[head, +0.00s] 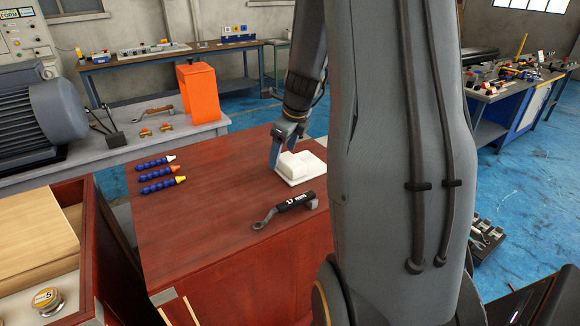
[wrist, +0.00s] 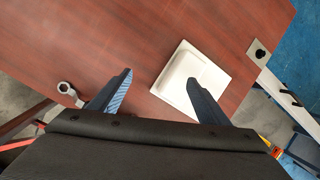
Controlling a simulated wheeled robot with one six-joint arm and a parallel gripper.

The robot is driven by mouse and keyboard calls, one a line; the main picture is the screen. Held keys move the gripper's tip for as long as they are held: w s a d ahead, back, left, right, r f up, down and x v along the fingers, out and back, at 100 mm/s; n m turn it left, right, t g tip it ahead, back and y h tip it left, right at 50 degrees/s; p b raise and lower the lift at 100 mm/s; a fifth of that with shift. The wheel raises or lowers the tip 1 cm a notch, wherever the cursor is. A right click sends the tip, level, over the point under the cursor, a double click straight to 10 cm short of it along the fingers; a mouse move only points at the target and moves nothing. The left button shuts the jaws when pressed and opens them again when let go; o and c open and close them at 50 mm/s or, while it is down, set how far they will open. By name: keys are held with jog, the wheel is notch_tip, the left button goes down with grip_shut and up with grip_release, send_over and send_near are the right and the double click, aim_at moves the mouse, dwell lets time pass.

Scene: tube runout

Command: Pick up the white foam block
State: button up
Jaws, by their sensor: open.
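The white foam block (head: 296,163) lies on the red-brown table top, on what looks like a thin white base (head: 314,172). In the wrist view the pale block (wrist: 206,72) is right of centre, its lower part hidden behind my right finger. My gripper (head: 274,160) is open and empty, its fingers pointing down at the block's left side in the head view. In the wrist view the open gripper (wrist: 160,78) has its left finger over bare table. I cannot tell whether a finger touches the block.
A wrench marked 17 mm (head: 290,206) lies in front of the block; its ring end (wrist: 67,89) shows left in the wrist view. Several blue segmented tubes (head: 158,173) lie at the table's left. An orange container (head: 197,92) stands behind. The table's middle is clear.

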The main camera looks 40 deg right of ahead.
aim_at(291, 160)
jog(key=d+m, duration=0.2)
jog(key=w+d+m, duration=0.1)
jog(key=d+m, duration=0.1)
jog(key=d, duration=0.1)
jog(key=shift+w+d+f+m, duration=0.1)
jog(key=shift+w+f+m, duration=0.1)
jog(key=shift+m, duration=0.2)
jog(key=shift+d+f, duration=0.15)
jog(key=shift+f, duration=0.1)
jog(key=shift+t, duration=0.3)
jog(key=shift+s+p+x, duration=0.2)
jog(key=shift+p+x, duration=0.3)
jog(key=shift+x, duration=3.15)
jog(key=shift+f, duration=0.2)
jog(key=shift+c, duration=0.4)
jog(key=c, duration=1)
